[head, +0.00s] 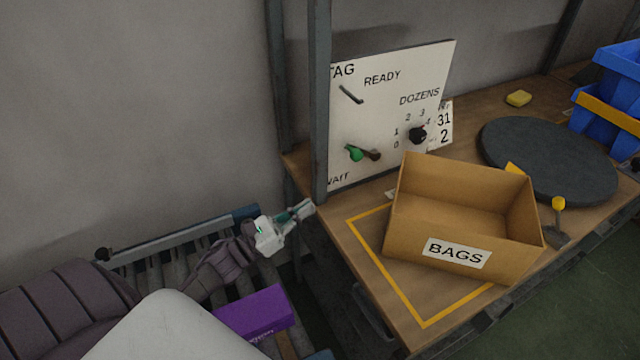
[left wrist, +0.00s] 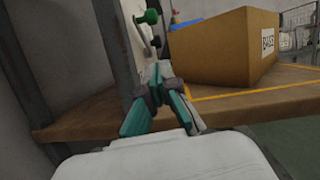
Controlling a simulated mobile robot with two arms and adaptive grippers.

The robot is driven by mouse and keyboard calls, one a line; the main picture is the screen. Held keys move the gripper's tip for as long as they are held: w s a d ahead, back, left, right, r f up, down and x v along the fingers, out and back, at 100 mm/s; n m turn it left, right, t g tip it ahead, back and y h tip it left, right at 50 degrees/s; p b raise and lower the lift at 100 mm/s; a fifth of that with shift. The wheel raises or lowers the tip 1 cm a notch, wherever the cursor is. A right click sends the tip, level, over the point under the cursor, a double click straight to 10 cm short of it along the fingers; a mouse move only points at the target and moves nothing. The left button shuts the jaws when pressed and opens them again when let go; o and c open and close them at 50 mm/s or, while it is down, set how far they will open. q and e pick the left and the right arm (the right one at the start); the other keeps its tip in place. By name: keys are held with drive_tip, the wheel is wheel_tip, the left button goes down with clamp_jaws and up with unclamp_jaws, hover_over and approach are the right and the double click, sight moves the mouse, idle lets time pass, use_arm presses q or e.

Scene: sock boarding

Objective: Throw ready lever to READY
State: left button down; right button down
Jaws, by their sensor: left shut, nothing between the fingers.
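The white panel (head: 392,110) stands upright at the bench's left end, with READY printed high and WAIT printed low. A lever with a green knob (head: 355,153) and dark base sits on its lower left, nearer WAIT. A dark rod (head: 350,94) shows below the word READY. The green knob also shows at the top of the left wrist view (left wrist: 151,16). My left gripper (head: 304,208) is shut and empty, left of and below the knob, apart from it, by the bench corner. Its closed fingers show in the left wrist view (left wrist: 157,78). My right gripper is not in view.
A grey post (head: 319,100) stands just left of the panel, near my left gripper. An open BAGS box (head: 415,235) sits on the wooden bench (head: 365,285). A black dial (head: 418,134) is on the panel. A purple box (head: 255,312) lies on the rollers below.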

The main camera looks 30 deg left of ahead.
use_arm(q)
drive_tip(key=p+x, duration=0.1)
drive_tip(key=x, duration=0.3)
drive_tip(key=p+x, duration=0.1)
drive_tip(key=x, duration=0.4)
drive_tip(key=shift+r, duration=0.25)
drive_tip(key=r, duration=0.1)
drive_tip(key=w+r+p, duration=0.1)
drive_tip(key=r+p, duration=0.1)
drive_tip(key=shift+w+d+r, duration=0.1)
drive_tip(key=shift+w+d, duration=0.2)
drive_tip(key=shift+d, duration=0.05)
